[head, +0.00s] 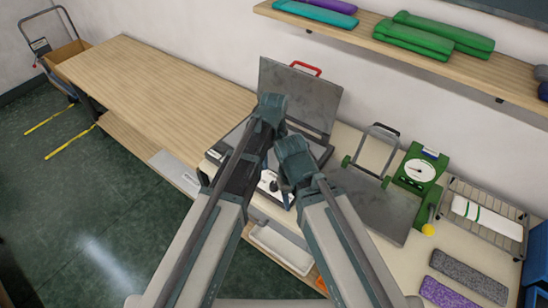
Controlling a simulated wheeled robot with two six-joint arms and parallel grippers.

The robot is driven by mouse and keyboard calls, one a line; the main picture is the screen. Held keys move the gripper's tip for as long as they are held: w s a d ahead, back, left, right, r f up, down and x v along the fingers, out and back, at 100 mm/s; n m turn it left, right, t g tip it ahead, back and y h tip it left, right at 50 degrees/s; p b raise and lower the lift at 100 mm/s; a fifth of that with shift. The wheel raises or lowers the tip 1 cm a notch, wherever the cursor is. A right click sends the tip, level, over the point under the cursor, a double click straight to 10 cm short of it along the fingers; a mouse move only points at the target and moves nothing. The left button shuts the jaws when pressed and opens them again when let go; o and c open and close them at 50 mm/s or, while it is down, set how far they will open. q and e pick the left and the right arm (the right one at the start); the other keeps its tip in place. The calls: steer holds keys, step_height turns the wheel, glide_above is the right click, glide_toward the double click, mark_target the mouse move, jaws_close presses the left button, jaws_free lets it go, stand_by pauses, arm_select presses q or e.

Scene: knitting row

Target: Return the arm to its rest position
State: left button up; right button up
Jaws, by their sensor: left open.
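My left arm comes in from the lower left and ends in the left gripper (270,110), which is open with nothing seen in it. It is in front of an open grey case lid with a red handle (302,88). My right arm comes in from the lower right and ends in the right gripper (294,158), close beside the left one. Its fingers cannot be made out. The two arms hide the middle of the workbench. A white device (268,184) shows partly between them.
A bare wooden table (150,90) stands left. On the right are a folding grey platform (370,205), a green dial scale (418,168), a wire rack (485,210) and purple and grey pads (470,276). A wall shelf (380,45) holds green rolls. A cart (65,55) stands far left.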

stand_by(0.4)
arm_select(q)
steer(key=s+a+m, duration=0.4)
steer(key=s+a, duration=0.1)
steer(key=a, duration=0.3)
steer(key=s+a+m, duration=0.4)
steer(key=s+a, duration=0.2)
steer(key=a, duration=0.3)
steer(key=s+d+f+m+y+b, duration=0.1)
steer(key=s+d+f+m+b, duration=0.2)
steer(key=d, duration=0.8)
step_height(320, 180, down, 3)
steer(key=s+b, duration=0.2)
steer(key=b, duration=0.1)
steer(key=shift+s+m, duration=0.15)
steer(key=shift+m, duration=0.15)
steer(key=shift+d+f, duration=0.1)
